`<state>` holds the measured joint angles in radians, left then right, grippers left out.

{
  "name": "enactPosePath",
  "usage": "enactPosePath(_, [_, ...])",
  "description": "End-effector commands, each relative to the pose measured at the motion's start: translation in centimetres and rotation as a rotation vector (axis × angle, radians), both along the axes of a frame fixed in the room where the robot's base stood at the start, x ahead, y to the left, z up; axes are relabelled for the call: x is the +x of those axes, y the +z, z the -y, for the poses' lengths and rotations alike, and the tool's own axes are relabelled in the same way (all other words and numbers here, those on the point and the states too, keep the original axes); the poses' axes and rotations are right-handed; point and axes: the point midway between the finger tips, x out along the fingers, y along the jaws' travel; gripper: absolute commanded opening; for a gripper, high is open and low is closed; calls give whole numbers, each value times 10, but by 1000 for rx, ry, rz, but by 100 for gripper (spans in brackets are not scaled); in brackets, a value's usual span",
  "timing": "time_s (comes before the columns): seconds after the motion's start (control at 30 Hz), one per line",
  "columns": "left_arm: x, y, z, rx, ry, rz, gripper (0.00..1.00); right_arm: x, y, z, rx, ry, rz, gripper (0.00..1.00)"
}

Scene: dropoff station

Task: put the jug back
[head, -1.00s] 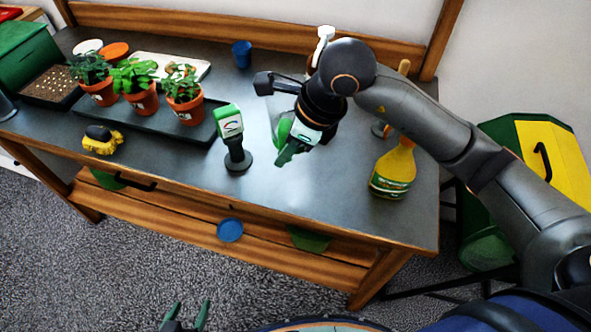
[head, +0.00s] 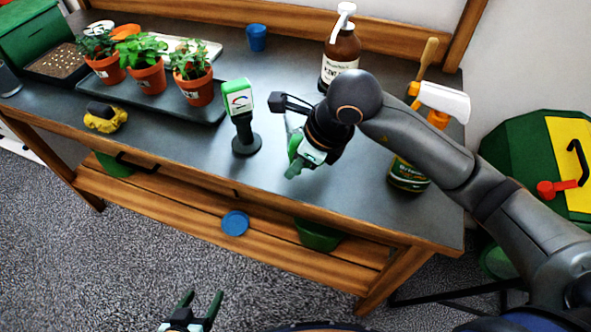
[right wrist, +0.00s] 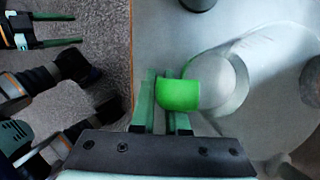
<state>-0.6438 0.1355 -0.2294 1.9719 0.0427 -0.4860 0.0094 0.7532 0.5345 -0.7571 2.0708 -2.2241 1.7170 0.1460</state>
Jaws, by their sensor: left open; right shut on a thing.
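The jug is mostly hidden behind my right gripper in the head view; only a pale, see-through bit (head: 293,122) shows. In the right wrist view its clear, round body (right wrist: 228,78) and bright green handle (right wrist: 178,95) show. My right gripper (head: 297,167) is shut on the handle, its green fingers (right wrist: 166,112) on either side of it. It is over the front middle of the dark table; I cannot tell whether the jug touches the top. My left gripper (head: 200,305) is open and empty, low in front of the table.
A meter on a stand (head: 240,105) is left of the jug. Potted plants on a black tray (head: 197,112) are farther left. An amber pump bottle (head: 340,55) stands behind; a spray bottle (head: 408,175) is right, partly behind my arm. A blue cup (head: 256,38) is at the back.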

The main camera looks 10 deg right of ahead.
Motion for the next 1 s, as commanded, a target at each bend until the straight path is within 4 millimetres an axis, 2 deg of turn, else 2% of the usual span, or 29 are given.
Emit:
enactPosePath(0.13, [3, 5, 5, -7, -10, 11, 72, 1, 0, 0, 1, 0, 5, 0])
enactPosePath(0.33, [3, 1, 5, -6, -11, 10, 72, 1, -4, 0, 1, 0, 5, 0])
enactPosePath(0.37, [3, 2, 5, -6, -11, 9, 72, 0, -4, 0, 0, 0, 1, 14])
enactPosePath(0.6, [1, 1, 4, -3, -10, 4, 72, 0, -3, 0, 1, 0, 1, 41])
enactPosePath(0.87, [1, 1, 2, -1, -8, 3, 72, 0, -2, 0, 0, 0, 1, 42])
enactPosePath(1.0, [1, 3, 1, 1, -4, 7, 72, -1, 7, 2, 1, -1, 3, 42])
